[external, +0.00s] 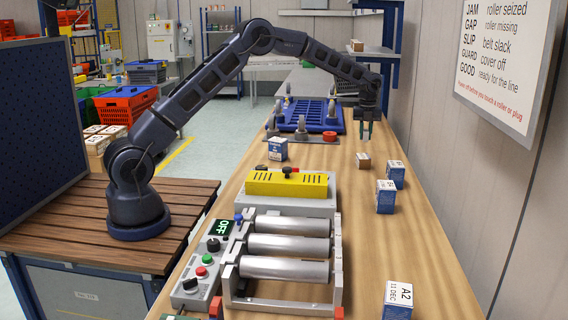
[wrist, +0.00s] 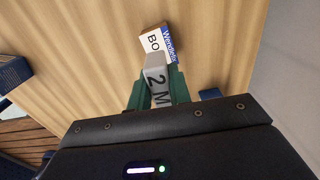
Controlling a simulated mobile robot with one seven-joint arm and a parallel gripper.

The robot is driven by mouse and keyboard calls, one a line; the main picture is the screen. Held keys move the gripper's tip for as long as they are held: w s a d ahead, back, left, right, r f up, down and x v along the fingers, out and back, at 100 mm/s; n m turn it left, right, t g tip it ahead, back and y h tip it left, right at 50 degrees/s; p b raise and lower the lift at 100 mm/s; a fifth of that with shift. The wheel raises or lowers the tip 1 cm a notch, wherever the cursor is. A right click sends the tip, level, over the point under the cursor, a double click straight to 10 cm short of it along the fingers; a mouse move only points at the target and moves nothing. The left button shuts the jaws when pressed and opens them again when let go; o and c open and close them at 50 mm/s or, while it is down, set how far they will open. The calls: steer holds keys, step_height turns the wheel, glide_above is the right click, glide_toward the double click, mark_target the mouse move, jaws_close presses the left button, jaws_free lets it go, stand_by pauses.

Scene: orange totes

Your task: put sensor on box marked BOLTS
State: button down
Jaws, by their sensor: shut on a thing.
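My gripper (external: 368,131) is above the right part of the bench, pointing down. In the wrist view its green fingers (wrist: 157,92) are shut on a grey block (wrist: 156,78) with "2 M" on it, which looks like the sensor. A small box (wrist: 154,42) with a white and blue label lies beyond the block in that view. I cannot tell the gap between block and box.
Blue and white boxes stand along the right side: one (external: 396,174), one (external: 385,197) and one marked A2 (external: 398,298). Another box (external: 277,149) is left. A blue tray (external: 322,115) is behind; a yellow-topped unit (external: 286,184) and rollers (external: 288,246) are in front.

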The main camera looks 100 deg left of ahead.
mark_target(366, 130)
steer(key=shift+f, duration=3.25)
steer(key=shift+f, duration=0.1)
steer(key=c, duration=1.3)
jaws_free()
step_height(366, 130, up, 12)
steer(key=shift+r, duration=0.1)
